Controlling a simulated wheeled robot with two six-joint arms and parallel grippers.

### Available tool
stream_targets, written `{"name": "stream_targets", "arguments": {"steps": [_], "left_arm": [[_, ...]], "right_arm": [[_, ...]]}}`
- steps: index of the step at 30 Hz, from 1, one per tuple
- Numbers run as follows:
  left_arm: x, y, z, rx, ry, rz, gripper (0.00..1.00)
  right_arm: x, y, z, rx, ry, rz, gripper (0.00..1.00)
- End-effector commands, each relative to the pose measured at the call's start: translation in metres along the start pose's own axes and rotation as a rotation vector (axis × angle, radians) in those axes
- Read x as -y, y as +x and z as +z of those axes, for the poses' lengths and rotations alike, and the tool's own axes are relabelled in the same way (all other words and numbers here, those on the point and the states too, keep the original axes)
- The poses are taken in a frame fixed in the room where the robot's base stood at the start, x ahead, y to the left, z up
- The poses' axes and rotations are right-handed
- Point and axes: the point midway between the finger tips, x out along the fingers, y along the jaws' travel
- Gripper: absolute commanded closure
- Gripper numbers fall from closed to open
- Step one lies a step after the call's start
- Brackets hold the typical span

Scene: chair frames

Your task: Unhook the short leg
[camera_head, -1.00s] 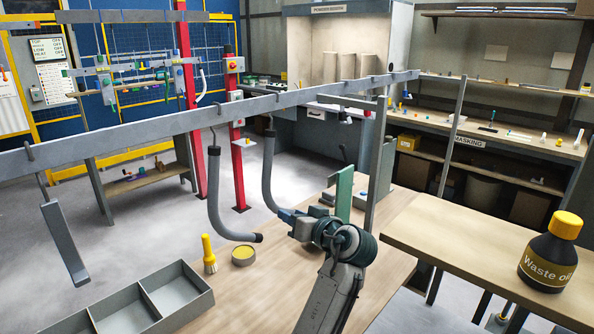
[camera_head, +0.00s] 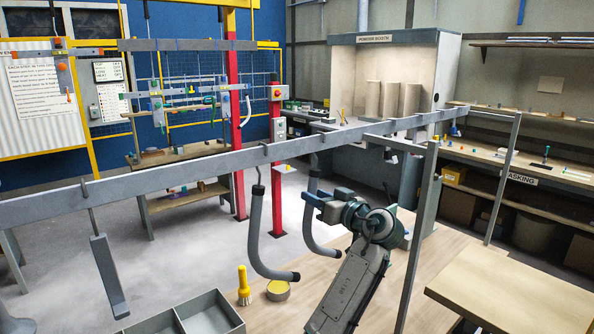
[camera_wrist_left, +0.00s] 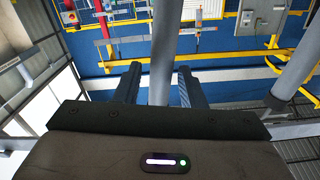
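Two bent grey tubular legs hang from hooks on the long overhead rail. The nearer leg (camera_head: 254,235) hangs left of my left gripper (camera_head: 312,200), and the farther leg (camera_head: 308,233) hangs at the gripper's fingers. I cannot tell for sure which is the short one. In the left wrist view a grey tube (camera_wrist_left: 162,50) stands between the fingers of my left gripper (camera_wrist_left: 158,84). The fingers are apart, with a gap beside the tube. Another grey tube (camera_wrist_left: 298,62) shows at the right there. My right gripper is not in view.
The grey rail (camera_head: 200,167) crosses above the workbench (camera_head: 400,300). A flat grey bar (camera_head: 108,275) hangs from it at the left. A yellow-handled brush (camera_head: 243,283), a yellow tin (camera_head: 278,291) and a divided grey tray (camera_head: 212,312) are on the bench. A rail post (camera_head: 418,240) stands right of my arm.

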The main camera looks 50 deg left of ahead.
Motion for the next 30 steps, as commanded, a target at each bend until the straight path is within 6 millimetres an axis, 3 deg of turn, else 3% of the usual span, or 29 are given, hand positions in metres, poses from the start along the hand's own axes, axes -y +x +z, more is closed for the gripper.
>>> {"name": "stream_targets", "arguments": {"steps": [1,6,7,30], "left_arm": [[0.001,0.008,-0.004,-0.002,0.004,-0.004,0.64],[0.000,0.004,0.001,0.001,0.001,0.000,0.97],[0.000,0.004,0.001,0.001,0.001,0.000,1.00],[0.002,0.005,-0.011,0.000,0.000,0.000,1.00]], "right_arm": [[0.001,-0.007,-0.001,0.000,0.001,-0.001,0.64],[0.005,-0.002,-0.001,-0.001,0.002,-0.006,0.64],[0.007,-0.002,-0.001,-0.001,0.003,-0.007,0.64],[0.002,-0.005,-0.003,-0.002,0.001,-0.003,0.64]]}}
